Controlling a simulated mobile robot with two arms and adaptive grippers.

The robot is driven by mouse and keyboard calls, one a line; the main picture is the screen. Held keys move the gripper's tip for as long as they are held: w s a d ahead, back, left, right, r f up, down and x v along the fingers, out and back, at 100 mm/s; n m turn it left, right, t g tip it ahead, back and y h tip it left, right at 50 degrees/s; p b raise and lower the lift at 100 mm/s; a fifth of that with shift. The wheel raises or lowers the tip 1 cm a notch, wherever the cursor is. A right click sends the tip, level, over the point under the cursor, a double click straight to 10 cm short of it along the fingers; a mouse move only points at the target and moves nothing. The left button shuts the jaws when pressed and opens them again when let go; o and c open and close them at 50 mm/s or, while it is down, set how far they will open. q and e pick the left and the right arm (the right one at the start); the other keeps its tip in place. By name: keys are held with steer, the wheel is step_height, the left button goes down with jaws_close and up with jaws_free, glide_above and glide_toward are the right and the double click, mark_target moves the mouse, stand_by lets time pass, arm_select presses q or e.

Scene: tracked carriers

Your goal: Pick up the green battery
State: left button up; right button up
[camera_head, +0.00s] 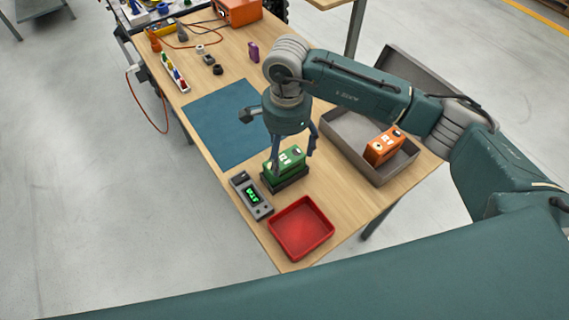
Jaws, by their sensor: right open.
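The green battery (287,165) stands on a black base (291,181) on the wooden table. Its upper part is partly hidden by my right gripper. My right gripper (291,157) points down over the battery, with its fingers apart, one on each side of it. I cannot tell whether the fingers touch the battery. My left gripper is not in view.
A meter with a green display (251,196) and a red tray (301,228) lie close to the black base. A grey box (345,150) at the right holds an orange battery (384,147). A blue mat (221,120) lies bare at the left.

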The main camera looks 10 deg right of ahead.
mark_target(286, 161)
steer(key=f+p, duration=0.1)
steer(key=f, duration=0.1)
steer(key=f+p, duration=0.1)
steer(key=f, duration=0.1)
steer(key=shift+s+f+p, duration=0.2)
steer(key=shift+f+p, duration=0.2)
steer(key=shift+f, duration=0.35)
steer(key=c, duration=1.9)
steer(key=shift+w+r, duration=0.15)
steer(key=shift+w, duration=0.05)
jaws_close()
steer(key=shift+r, duration=0.1)
